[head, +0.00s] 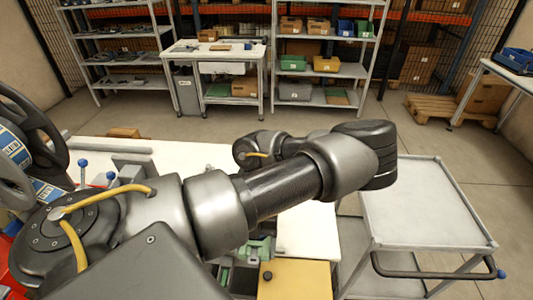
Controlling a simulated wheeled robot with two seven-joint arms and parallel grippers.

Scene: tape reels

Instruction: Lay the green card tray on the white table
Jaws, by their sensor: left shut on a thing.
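My left arm comes in from the left and bends back at its elbow over the white table (312,232). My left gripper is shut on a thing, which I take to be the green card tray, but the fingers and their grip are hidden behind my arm. Green parts (262,246) show just below my arm, beside the table's near part. They are mostly covered, and I cannot tell whether they are the tray or touch the table. My right gripper is not in view.
A yellow panel (295,281) with a black knob lies at the near edge. A grey cart (425,205) stands right of the table. Black handwheels (32,130) and blue-knobbed levers (83,165) are at left. Shelves and a workbench (215,50) stand behind open floor.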

